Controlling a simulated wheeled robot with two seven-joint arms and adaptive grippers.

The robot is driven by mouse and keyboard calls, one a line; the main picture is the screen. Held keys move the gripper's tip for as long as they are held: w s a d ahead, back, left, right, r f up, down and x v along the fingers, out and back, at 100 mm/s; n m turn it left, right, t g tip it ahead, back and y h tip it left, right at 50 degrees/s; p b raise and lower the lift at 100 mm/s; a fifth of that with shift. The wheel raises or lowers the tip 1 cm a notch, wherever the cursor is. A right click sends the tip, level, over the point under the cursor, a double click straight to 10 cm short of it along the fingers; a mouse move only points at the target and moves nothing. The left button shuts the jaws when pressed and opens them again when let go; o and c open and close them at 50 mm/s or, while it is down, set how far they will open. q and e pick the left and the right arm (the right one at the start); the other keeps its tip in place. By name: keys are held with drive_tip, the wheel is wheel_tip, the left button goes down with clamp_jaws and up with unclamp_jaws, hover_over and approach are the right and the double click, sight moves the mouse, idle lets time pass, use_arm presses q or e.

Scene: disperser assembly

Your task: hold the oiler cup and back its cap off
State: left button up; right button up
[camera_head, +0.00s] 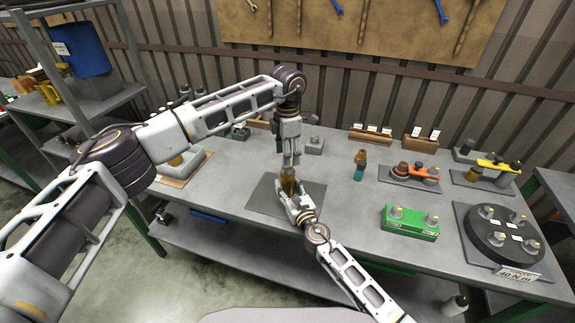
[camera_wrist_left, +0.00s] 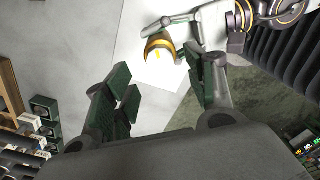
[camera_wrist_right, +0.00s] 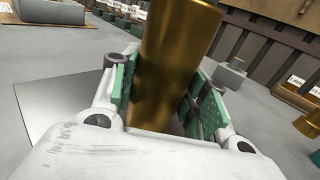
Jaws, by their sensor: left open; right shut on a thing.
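The oiler cup (camera_head: 288,181) is a brass-coloured cylinder held upright above a dark grey mat (camera_head: 262,200) on the bench. My right gripper (camera_head: 290,190) is shut on its body from the front; in the right wrist view the cup (camera_wrist_right: 172,65) stands between the green pads. My left gripper (camera_head: 291,162) points straight down just above the cup's top. In the left wrist view its fingers (camera_wrist_left: 163,88) are apart with nothing between them, and the round top of the cup (camera_wrist_left: 158,48) shows beyond. I cannot make out the seam between cap and body.
A brass and teal bottle (camera_head: 360,165) stands to the right. Farther right are a green block (camera_head: 410,222) with metal knobs, a fixture with an orange lever (camera_head: 418,172) and a round black plate (camera_head: 500,235). A shelf with a blue drum (camera_head: 83,48) stands at the left.

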sight(288, 169)
use_arm(q)
drive_tip(key=shift+f, duration=2.6)
drive_tip(key=c, duration=1)
